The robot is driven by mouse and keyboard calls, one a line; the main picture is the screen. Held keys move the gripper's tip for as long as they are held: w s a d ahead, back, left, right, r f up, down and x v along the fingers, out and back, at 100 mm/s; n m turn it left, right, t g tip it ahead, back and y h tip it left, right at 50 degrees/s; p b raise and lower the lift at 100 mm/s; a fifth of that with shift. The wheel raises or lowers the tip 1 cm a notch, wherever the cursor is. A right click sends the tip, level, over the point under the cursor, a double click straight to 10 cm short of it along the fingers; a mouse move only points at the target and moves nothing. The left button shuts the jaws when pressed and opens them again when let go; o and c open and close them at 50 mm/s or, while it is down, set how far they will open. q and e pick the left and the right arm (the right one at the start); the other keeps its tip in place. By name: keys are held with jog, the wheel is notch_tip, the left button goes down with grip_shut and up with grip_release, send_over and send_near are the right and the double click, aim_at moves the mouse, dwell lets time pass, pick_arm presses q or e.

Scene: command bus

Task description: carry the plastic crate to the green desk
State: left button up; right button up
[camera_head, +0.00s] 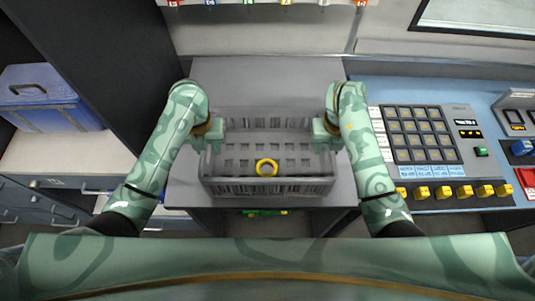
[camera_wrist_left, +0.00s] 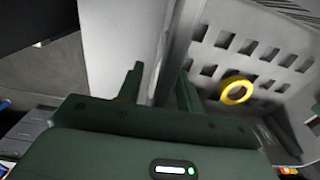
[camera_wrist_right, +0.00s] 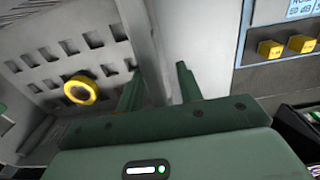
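The grey plastic crate (camera_head: 268,188) sits on a grey tabletop (camera_head: 265,75), with a yellow ring (camera_head: 266,167) inside it. My left gripper (camera_head: 210,135) is at the crate's left wall. In the left wrist view its fingers (camera_wrist_left: 158,88) are apart, with the crate's side wall (camera_wrist_left: 178,50) between them. My right gripper (camera_head: 326,135) is at the right wall. In the right wrist view its fingers (camera_wrist_right: 160,88) are apart, with the side wall (camera_wrist_right: 145,45) between them and a gap to one finger. I make out no green desk.
A blue-topped console (camera_head: 420,90) with a keypad (camera_head: 415,133) and yellow knobs stands close on the right. A blue toolbox (camera_head: 45,98) sits on a white-topped drawer cabinet (camera_head: 40,155) at left, past a dark panel (camera_head: 110,50). The tabletop behind the crate is clear.

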pick_arm(q)
jog(key=shift+f, duration=0.45)
pick_arm(e)
jog(key=shift+f, duration=0.45)
pick_arm(q)
grip_shut()
pick_arm(e)
grip_shut()
